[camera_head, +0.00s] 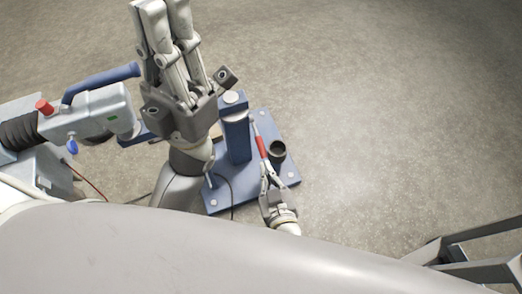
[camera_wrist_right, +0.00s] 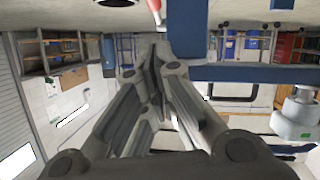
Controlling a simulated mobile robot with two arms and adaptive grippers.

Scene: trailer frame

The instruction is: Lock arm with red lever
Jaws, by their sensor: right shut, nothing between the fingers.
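The red lever (camera_head: 261,146) slants beside a blue post (camera_head: 236,135) on a blue base plate (camera_head: 289,177). My right gripper (camera_head: 264,167) is shut and empty close to the lever's near end; contact is unclear. In the right wrist view, the red lever (camera_wrist_right: 155,7) shows at the top, just past the closed fingertips (camera_wrist_right: 155,50), with the blue post (camera_wrist_right: 186,20) beside it. My left gripper (camera_head: 165,10) is raised in front of the head camera, hiding part of the stand; its jaw state is unclear. A blue arm (camera_wrist_right: 235,73) runs sideways from the post.
A dark cup-like socket (camera_head: 277,151) stands on the plate right of the lever. A grey-white device (camera_head: 103,108) with a blue handle (camera_head: 100,83) and red knob (camera_head: 44,106) is at left. Bare floor (camera_head: 390,120) lies right. A dark metal frame (camera_head: 470,250) stands lower right.

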